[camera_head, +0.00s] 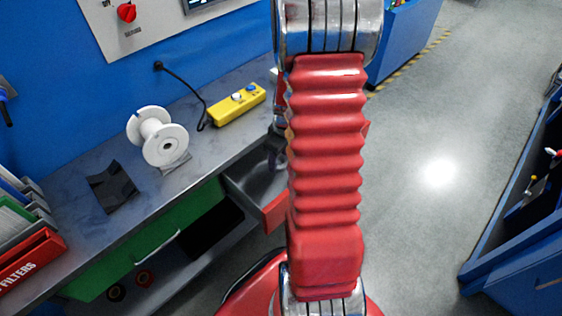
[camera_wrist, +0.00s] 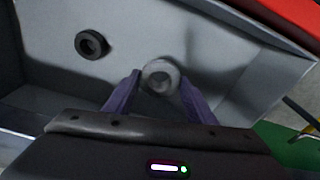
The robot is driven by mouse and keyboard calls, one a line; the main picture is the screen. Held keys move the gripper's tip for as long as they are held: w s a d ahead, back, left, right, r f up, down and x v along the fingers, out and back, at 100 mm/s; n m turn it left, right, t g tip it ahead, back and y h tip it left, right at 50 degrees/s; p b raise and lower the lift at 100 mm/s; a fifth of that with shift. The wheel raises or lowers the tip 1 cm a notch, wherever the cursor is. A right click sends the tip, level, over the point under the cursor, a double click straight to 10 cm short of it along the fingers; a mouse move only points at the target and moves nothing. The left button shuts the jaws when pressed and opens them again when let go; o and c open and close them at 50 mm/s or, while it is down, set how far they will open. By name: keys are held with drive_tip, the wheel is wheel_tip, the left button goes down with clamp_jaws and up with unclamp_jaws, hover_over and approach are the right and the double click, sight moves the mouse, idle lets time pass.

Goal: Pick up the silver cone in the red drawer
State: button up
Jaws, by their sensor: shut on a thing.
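The silver cone (camera_wrist: 161,76) shows in the middle of the wrist view as a round grey shape with a ring-like end towards me. My gripper (camera_wrist: 159,84) has its two purple fingers on either side of it, shut on it. The cone is inside or just above the drawer's grey interior (camera_wrist: 50,45); I cannot tell whether it touches the floor of the drawer. The red drawer (camera_head: 274,212) stands open under the bench in the head view, partly hidden behind my arm. My gripper is hidden in that view.
A black ring (camera_wrist: 91,44) lies in the drawer, left of the cone. The drawer's walls surround my gripper. On the grey bench (camera_head: 85,240) stand a white spool (camera_head: 177,143) and a yellow control box (camera_head: 238,104). A green drawer (camera_head: 130,255) is left of the red one.

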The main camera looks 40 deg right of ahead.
wheel_tip(320, 180, up, 15)
drive_tip(key=shift+f, duration=0.15)
drive_tip(key=shift+a, duration=0.1)
idle(0.7)
